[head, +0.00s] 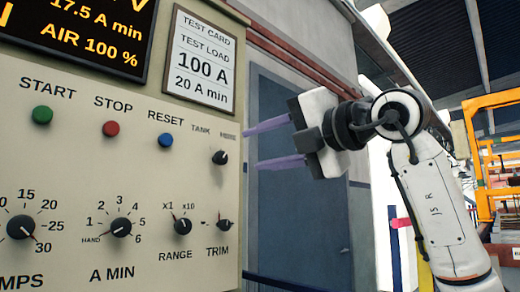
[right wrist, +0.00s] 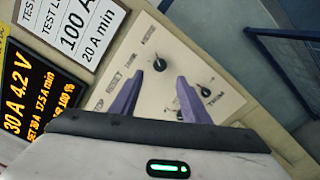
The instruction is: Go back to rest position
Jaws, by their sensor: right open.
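My right gripper (head: 280,143) is open and empty, with two purple fingers apart. In the head view it is at the right edge of the beige control panel (head: 70,160), with its fingers pointing left toward the tank knob (head: 220,157). In the right wrist view the purple fingers (right wrist: 157,100) show over the panel (right wrist: 155,60), with a knob (right wrist: 185,62) beyond them. I cannot tell how far the fingertips are from the panel face. My left gripper is not in view.
The panel has a green start button (head: 42,115), a red stop button (head: 110,129), a blue reset button (head: 165,140) and several black knobs. A test card (head: 200,65) and a lit display (head: 85,30) are above. A blue-grey door (head: 300,220) stands behind. A blue railing (right wrist: 280,35) shows in the wrist view.

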